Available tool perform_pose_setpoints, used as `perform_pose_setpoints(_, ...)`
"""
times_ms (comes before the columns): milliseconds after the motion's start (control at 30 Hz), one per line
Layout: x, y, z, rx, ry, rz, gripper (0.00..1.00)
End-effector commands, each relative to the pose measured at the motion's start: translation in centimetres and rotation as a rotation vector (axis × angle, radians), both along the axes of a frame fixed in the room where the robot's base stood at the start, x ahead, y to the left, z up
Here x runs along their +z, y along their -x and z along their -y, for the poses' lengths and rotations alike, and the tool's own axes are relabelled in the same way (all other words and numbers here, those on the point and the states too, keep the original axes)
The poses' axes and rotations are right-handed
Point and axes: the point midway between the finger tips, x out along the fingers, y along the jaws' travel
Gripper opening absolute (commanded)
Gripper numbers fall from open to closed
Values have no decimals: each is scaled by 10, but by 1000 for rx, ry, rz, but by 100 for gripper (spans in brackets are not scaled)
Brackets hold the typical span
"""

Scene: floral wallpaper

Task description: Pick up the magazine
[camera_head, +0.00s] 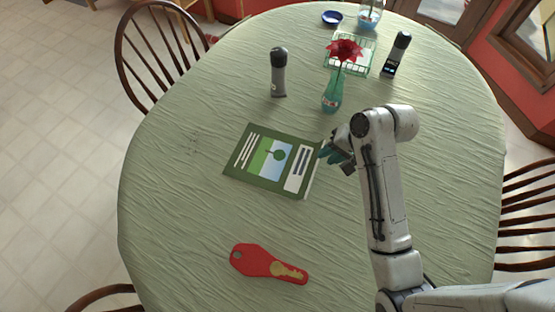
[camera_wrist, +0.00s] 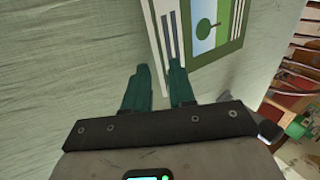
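The magazine (camera_head: 262,182) lies flat on the table, with a green cover, a tree picture and white panels. In the wrist view the magazine (camera_wrist: 208,52) shows at the top, to the right of centre. My gripper (camera_head: 329,153) is at the magazine's right edge in the head view. In the wrist view its two teal fingers (camera_wrist: 158,68) stand apart, with the magazine's pale edge between them. The right finger overlaps the cover in that picture. Whether either finger touches the magazine I cannot tell.
The table (camera_head: 190,235) has a pale green cloth. A red key-shaped item (camera_head: 255,260) lies nearer. The cloth left of the magazine is clear.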

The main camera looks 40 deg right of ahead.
Motion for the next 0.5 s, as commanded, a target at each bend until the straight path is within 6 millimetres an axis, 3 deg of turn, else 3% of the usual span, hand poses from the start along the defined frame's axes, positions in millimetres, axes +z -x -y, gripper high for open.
perform_pose_setpoints(267, -21, -8, -6, 1, 1, -3, 25)
perform_pose_setpoints(500, -52, -19, -13, 1, 1, -3, 25)
